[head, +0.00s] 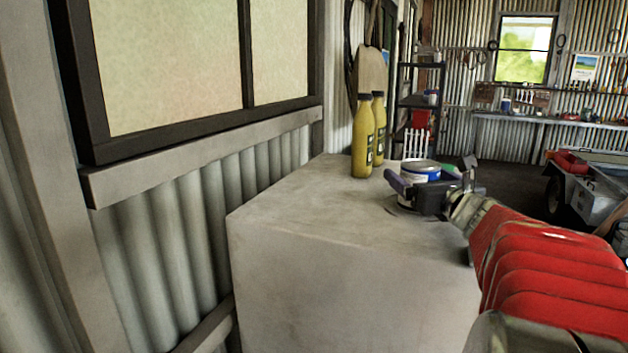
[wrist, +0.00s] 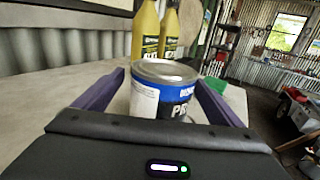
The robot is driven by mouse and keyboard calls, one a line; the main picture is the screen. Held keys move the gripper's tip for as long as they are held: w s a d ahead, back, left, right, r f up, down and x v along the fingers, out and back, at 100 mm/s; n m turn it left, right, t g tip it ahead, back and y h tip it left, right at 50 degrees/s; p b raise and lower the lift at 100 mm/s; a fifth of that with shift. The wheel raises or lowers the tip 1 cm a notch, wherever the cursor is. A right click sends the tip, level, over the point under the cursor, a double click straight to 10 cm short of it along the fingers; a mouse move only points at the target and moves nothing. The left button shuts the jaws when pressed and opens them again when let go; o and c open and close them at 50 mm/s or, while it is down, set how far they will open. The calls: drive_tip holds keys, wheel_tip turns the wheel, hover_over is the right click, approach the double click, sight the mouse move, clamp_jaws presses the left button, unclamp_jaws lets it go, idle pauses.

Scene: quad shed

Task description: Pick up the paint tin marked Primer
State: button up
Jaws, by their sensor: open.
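The paint tin (head: 420,172) stands on the pale block-like bench. It has a silver lid and a blue and white label. My gripper (head: 425,182) is open around the tin. In the wrist view one purple finger is on each side of it, with a gap visible at the left. My gripper's palm hides the tin's lower part. I cannot tell whether the right finger touches the tin.
Two yellow bottles (head: 362,138) stand on the bench (head: 300,205) just behind the tin. A green item (wrist: 216,85) lies right of the tin. The wall with a window (head: 195,50) borders the bench at left. The bench's near-left top is clear.

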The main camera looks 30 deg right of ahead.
drive_tip(key=shift+s+d, duration=0.1)
idle(0.4)
drive_tip(key=shift+c, duration=0.5)
drive_tip(key=shift+r, duration=0.15)
drive_tip(key=c, duration=1.6)
drive_tip(key=shift+r, duration=0.1)
wheel_tip(320, 180, up, 10)
drive_tip(key=shift+f, duration=0.1)
